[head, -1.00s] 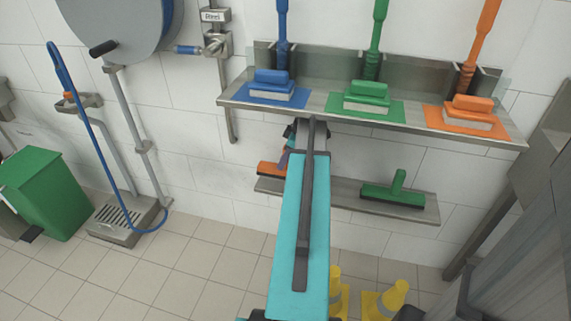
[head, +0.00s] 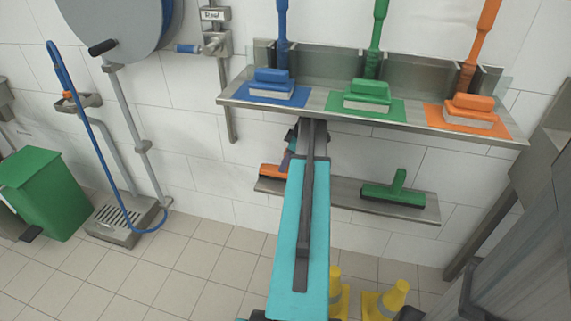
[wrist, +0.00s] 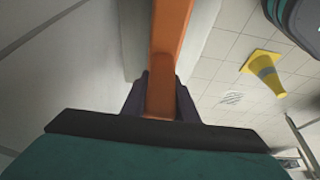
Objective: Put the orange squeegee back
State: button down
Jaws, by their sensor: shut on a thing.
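The orange squeegee (head: 271,171) shows at the left end of the lower metal shelf (head: 345,200) in the head view; my arm hides much of it. In the wrist view the orange squeegee (wrist: 170,45) runs up from between the two dark fingers. My gripper (wrist: 160,100) is shut on it. In the head view my gripper (head: 291,150) is mostly hidden behind the arm. I cannot tell whether the squeegee rests on the shelf or hangs just above it.
A green squeegee (head: 395,192) stands on the right part of the lower shelf. Above it, an upper shelf (head: 315,108) holds blue, green and orange brushes on matching mats. Yellow cones (head: 388,298) stand on the floor below. A green bin (head: 45,190) is at the left.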

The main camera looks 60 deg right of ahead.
jog(key=shift+f, duration=0.25)
jog(key=c, duration=1.4)
grip_release()
jog(key=shift+r, duration=0.1)
jog(key=shift+s+d+r, duration=0.1)
jog(key=shift+s+r, duration=0.1)
jog(key=shift+r, duration=0.3)
jog(key=v, duration=0.4)
jog(key=shift+s+d+p, duration=0.1)
jog(key=shift+s+p, duration=0.25)
jog(key=s+d, duration=0.3)
jog(key=s, duration=0.7)
jog(key=shift+s+d, duration=0.15)
jog(key=shift+s, duration=0.2)
jog(key=shift+s, duration=0.15)
